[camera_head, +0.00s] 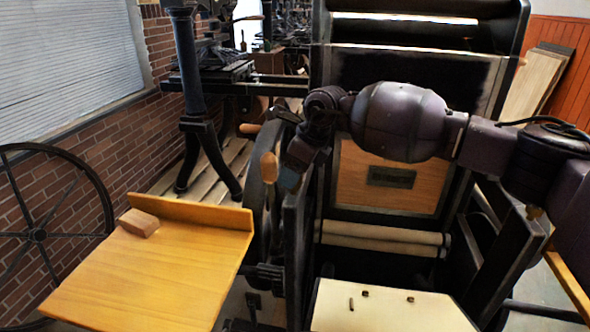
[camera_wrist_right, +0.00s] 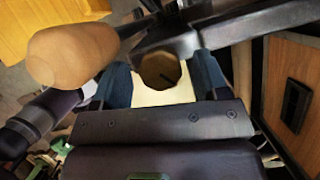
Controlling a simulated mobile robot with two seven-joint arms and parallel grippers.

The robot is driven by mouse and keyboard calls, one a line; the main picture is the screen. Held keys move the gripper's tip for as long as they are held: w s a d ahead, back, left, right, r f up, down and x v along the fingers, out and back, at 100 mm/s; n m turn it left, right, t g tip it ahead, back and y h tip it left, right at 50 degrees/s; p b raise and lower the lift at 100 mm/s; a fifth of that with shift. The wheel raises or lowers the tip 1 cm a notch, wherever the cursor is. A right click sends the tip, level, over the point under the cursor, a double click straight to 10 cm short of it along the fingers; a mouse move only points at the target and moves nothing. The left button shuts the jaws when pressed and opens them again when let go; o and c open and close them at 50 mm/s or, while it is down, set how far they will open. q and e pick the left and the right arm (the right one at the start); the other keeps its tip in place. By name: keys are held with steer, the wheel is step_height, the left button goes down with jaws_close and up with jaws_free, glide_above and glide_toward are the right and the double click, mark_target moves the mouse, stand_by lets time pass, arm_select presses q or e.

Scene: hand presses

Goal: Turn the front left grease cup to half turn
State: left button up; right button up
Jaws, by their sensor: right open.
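The front left grease cup (camera_wrist_right: 160,71) shows in the right wrist view as a small brass-brown, many-sided cap with a dark line on its face. My right gripper (camera_wrist_right: 162,78) is open, with one blue finger on each side of the cap. I cannot tell whether either finger touches it. In the head view my right gripper (camera_head: 291,178) reaches in from the right to the press's left side frame, pointing down. It hides the cup there. Another small brass piece (camera_head: 534,212) shows at the right side of the press. My left gripper is not in view.
A wooden crank handle (camera_head: 268,167) stands just left of my right gripper and looms large in the wrist view (camera_wrist_right: 75,55). A wooden table (camera_head: 150,270) with a wood block (camera_head: 139,222) is at the left. A pale board (camera_head: 385,310) with small parts lies in front.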

steer(key=v, duration=1)
steer(key=shift+r+p, duration=0.3)
steer(key=shift+r, duration=0.05)
steer(key=shift+d, duration=0.15)
